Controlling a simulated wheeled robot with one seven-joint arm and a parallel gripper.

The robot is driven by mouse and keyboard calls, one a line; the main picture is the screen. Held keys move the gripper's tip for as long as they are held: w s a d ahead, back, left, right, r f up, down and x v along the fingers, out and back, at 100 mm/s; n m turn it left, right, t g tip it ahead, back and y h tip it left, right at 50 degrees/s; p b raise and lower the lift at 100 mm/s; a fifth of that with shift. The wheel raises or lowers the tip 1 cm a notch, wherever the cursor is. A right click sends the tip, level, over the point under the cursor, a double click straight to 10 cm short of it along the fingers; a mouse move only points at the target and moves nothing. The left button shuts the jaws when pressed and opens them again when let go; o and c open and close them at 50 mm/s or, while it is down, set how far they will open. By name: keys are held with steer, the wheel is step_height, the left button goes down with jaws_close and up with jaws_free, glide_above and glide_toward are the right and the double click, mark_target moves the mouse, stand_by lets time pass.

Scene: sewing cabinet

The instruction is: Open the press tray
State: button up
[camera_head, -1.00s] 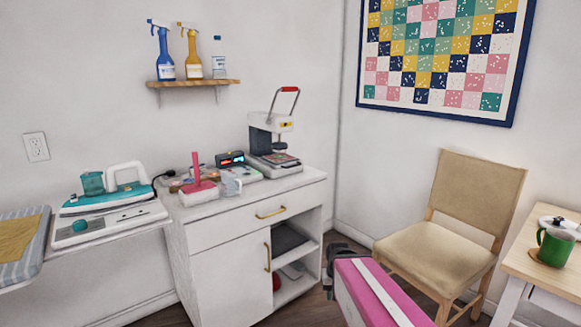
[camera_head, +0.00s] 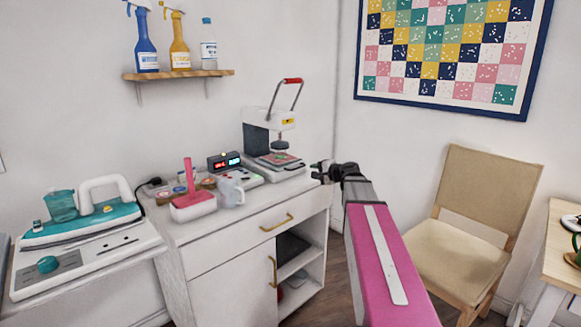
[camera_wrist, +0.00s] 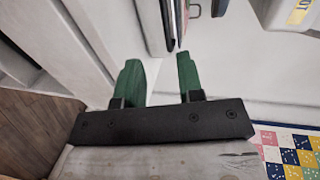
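The press (camera_head: 280,120) stands on the back right of the white cabinet top, with its red-gripped lever (camera_head: 293,81) raised. Its low tray (camera_head: 279,159), with a reddish pad on it, lies under the pressing head and appears closed. My gripper (camera_head: 318,173) hangs in the air at the right of the press, apart from it. In the wrist view, the green fingers (camera_wrist: 158,60) are open with nothing between them. A dark and grey edge of the press tray (camera_wrist: 163,25) shows just beyond the fingertips, and part of the press head with a yellow label is at top right.
A clock (camera_head: 224,161), a pink-handled tool (camera_head: 191,190) and a small pitcher (camera_head: 230,191) stand left of the press. The sewing chair (camera_head: 470,210) is to the right. The cabinet's drawer (camera_head: 250,232) is shut.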

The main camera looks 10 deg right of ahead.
steer(key=x, duration=0.7)
steer(key=r+x, duration=0.1)
steer(key=x, duration=0.3)
steer(key=shift+w+d, duration=0.1)
steer(key=shift+w, duration=0.05)
jaws_close()
